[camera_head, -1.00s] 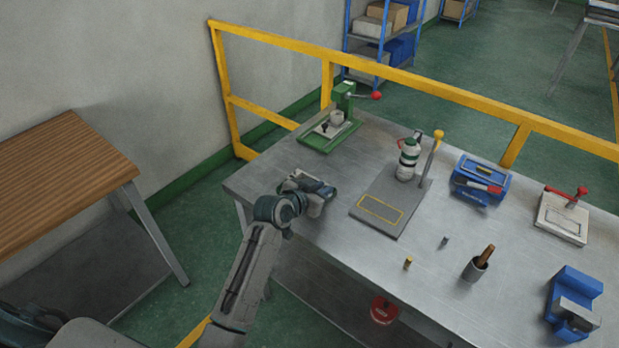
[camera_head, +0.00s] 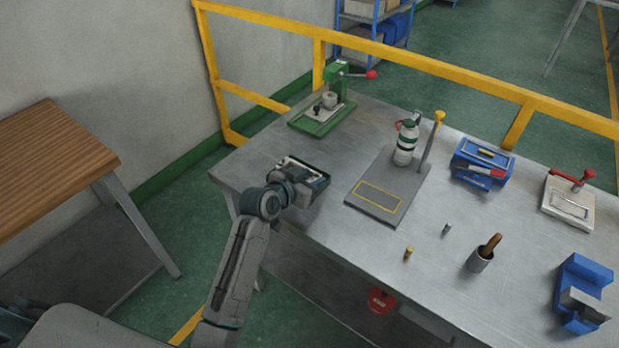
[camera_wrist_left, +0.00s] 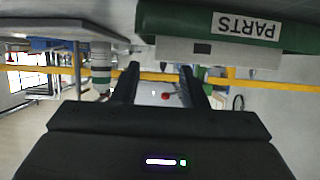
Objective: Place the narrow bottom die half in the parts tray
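My left gripper (camera_head: 300,188) is at the near left part of the bench, just at the parts tray (camera_head: 322,180). In the left wrist view its two fingers (camera_wrist_left: 160,76) stand apart with a clear gap and nothing between them. That view is upside down and shows the green tray wall (camera_wrist_left: 165,20) with a PARTS label, close beside the fingers. A pale grey block (camera_wrist_left: 178,50) with a dark square recess shows at the tray's rim; it looks like the die half, apart from the fingers. In the head view my gripper hides part of the tray. My right gripper is not in view.
A green press (camera_head: 322,112) stands behind the tray. A grey plate (camera_head: 388,190) with a white-green bottle (camera_head: 405,143) is to the right. A yellow rail (camera_head: 420,68) runs behind the bench.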

